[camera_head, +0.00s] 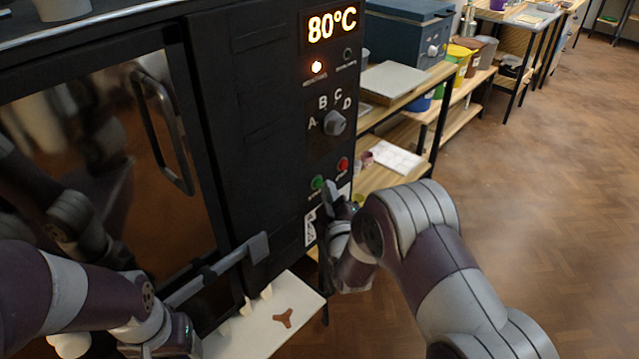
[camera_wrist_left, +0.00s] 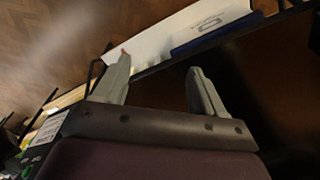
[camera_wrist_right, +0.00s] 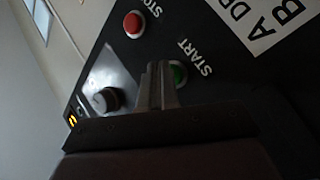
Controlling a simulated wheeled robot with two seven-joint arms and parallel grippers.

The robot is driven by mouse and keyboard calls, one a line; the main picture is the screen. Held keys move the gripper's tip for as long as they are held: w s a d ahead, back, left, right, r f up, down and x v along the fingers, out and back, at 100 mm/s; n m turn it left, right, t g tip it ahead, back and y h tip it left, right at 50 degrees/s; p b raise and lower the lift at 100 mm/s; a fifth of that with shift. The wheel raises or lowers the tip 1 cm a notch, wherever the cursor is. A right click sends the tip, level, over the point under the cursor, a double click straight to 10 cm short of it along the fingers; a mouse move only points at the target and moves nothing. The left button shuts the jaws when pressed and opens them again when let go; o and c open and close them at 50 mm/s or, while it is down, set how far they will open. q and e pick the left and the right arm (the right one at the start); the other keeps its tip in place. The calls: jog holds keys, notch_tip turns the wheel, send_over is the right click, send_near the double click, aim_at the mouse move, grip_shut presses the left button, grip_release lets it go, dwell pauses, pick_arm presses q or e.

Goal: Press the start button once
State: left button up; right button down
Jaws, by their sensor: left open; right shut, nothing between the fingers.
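The green start button (camera_head: 317,182) is on the lower part of the black oven panel, beside the red stop button (camera_head: 343,164). In the right wrist view the start button (camera_wrist_right: 178,73), labelled START, lies just beside my right fingertips and is partly hidden by them. My right gripper (camera_head: 331,190) is shut and empty, its tips close to the button; I cannot tell whether they touch it. My left gripper (camera_head: 254,300) is open and empty, low in front of the oven near a white board; its fingers (camera_wrist_left: 160,80) stand apart in the left wrist view.
The panel also has a lit display reading 80°C (camera_head: 332,24), a glowing orange lamp (camera_head: 317,67) and a selector knob (camera_head: 334,122). The oven door handle (camera_head: 165,135) is at left. Wooden shelves stand behind; the floor at right is clear.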

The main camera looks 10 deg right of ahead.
jog(key=shift+s+d, duration=0.35)
jog(key=shift+s, duration=0.1)
jog(key=s+d, duration=0.1)
jog(key=s, duration=0.1)
jog(key=s+d, duration=0.2)
jog(key=shift+p, duration=0.4)
jog(key=shift+f, duration=0.1)
dwell(0.5)
